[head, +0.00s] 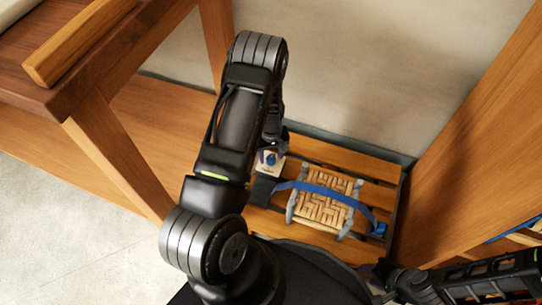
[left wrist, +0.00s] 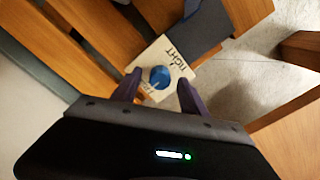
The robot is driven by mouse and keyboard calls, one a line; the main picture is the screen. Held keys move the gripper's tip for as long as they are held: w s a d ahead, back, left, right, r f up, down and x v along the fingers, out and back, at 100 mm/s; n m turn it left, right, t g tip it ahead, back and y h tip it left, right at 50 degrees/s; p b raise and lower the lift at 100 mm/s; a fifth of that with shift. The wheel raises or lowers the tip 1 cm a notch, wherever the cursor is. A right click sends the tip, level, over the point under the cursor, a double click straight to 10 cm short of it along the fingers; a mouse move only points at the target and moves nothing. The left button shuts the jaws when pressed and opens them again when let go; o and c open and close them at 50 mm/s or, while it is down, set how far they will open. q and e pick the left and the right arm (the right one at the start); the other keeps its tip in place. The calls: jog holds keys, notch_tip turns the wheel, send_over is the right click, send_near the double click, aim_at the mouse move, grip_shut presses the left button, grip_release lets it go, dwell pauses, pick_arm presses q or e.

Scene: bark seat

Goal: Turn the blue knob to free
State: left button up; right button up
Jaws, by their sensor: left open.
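The blue knob (head: 271,158) sits on a cream plate (head: 264,168) at the left end of the slatted wooden bench. In the left wrist view the knob (left wrist: 160,77) is round, with a mark on its face. The plate (left wrist: 180,69) reads "TIGHT" on one side; the other word is partly hidden. My left gripper (left wrist: 159,82) is open, its two purple fingers on either side of the knob; I cannot tell whether they touch it. In the head view the left gripper is mostly hidden by its arm. My right gripper (head: 380,273) is low at the right, its fingers unclear.
A woven seat (head: 323,199) lies on the bench (head: 372,165), crossed by a blue strap (head: 322,188). A dark pad (head: 262,190) adjoins the plate. A wooden table (head: 95,125) stands at left, a wooden panel (head: 475,150) at right, and a wall behind.

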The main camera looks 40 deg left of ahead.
aim_at(271, 158)
pick_arm(q)
notch_tip(271, 158, up, 7)
jog(key=shift+f+p, duration=0.2)
jog(key=shift+p, duration=0.85)
